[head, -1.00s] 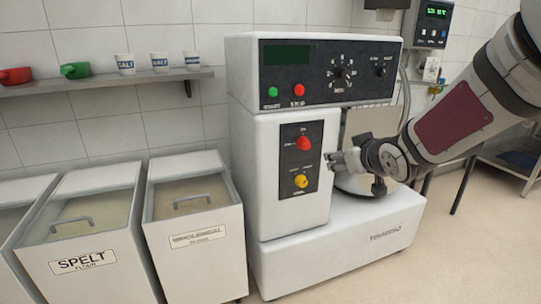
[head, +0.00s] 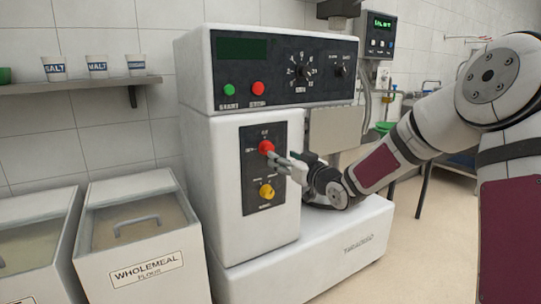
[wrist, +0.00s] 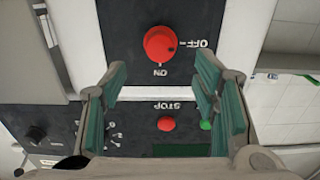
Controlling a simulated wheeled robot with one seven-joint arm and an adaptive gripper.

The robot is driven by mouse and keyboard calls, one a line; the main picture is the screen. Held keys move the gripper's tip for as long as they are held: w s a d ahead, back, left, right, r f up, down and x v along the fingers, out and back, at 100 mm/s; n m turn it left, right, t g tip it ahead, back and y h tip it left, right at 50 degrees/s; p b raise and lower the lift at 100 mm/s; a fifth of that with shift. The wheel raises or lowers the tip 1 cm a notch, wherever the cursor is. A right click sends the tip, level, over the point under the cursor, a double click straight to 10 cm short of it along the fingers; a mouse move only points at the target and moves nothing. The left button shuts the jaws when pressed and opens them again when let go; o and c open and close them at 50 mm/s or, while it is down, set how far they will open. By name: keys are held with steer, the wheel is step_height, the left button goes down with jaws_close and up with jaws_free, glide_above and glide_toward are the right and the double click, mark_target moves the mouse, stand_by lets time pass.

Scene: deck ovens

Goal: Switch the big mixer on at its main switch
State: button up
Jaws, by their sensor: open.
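The big mixer (head: 222,190) is a white machine with a dark upper control panel and a blank display. On its front a black plate (head: 250,190) carries a red rotary knob (head: 266,147) above a yellow knob (head: 267,191). In the wrist view the red knob (wrist: 161,43) shows upside-down ON and OFF marks; its dark dot is nearer OFF. My gripper (head: 273,160) is open, its fingertips close to the red knob. In the wrist view my open gripper (wrist: 158,75) has a green-padded finger on either side, and the knob lies just beyond the tips. Contact cannot be told.
The upper panel has a green start button (head: 229,90), a red stop button (head: 258,88) and a dial (head: 303,72). Flour bins, one labelled wholemeal (head: 140,235), stand at the left. A shelf (head: 90,83) with labelled cups is above them.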

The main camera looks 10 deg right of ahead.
mark_target(267, 149)
steer(key=b+x, duration=0.1)
steer(key=x, duration=0.7)
steer(key=shift+b, duration=0.3)
steer(key=c, duration=1.2)
